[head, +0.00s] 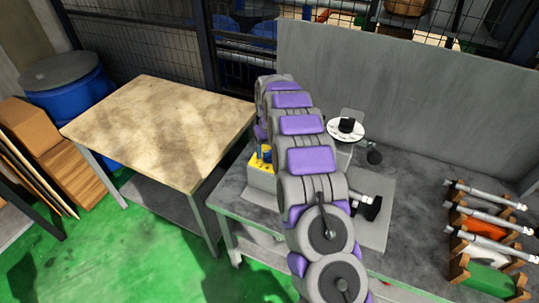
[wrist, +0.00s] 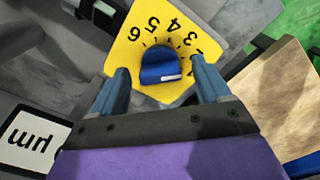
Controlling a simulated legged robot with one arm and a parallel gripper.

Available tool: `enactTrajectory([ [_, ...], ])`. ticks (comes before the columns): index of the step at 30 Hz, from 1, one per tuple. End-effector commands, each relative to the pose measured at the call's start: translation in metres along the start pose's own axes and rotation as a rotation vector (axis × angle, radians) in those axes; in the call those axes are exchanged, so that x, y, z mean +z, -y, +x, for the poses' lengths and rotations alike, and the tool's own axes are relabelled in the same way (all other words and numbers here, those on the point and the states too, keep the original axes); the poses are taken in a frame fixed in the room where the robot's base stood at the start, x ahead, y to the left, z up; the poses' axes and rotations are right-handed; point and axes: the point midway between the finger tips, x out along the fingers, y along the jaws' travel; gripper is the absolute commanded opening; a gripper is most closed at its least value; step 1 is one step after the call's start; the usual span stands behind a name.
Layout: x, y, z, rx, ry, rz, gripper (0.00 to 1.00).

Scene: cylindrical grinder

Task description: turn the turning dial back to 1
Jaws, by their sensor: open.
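The turning dial is a blue knob (wrist: 160,68) on a yellow plate (wrist: 128,50) with black numbers; 6, 5, 4 and 3 read clearly in the wrist view. A white mark lies on the knob's near face, toward the lower right. Which number it points to I cannot tell, and the 1 is not clearly visible. My gripper (wrist: 160,66) is open, one blue finger on each side of the knob, with gaps to it. In the head view the yellow plate (head: 259,167) shows at the left of my arm, which hides part of it and my gripper.
The dial sits on a grey machine bench. A white disc with a black knob (head: 346,128) stands right of my arm. Several gauges in wooden holders (head: 470,223) lie at the far right. A wooden table (head: 165,125) and blue barrel (head: 70,90) stand left.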

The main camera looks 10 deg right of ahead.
Motion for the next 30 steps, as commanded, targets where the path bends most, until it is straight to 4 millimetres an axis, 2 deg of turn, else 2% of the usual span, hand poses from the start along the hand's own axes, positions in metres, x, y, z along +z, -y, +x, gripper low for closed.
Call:
enactTrajectory([
  [1,0.0,0.0,0.008,0.0,0.002,0.0,0.77],
  [6,0.0,0.0,0.021,0.0,-0.001,0.0,0.77],
  [16,-0.001,0.0,0.023,0.0,-0.002,0.0,0.77],
  [30,-0.001,0.0,0.023,0.0,-0.002,0.0,0.33],
])
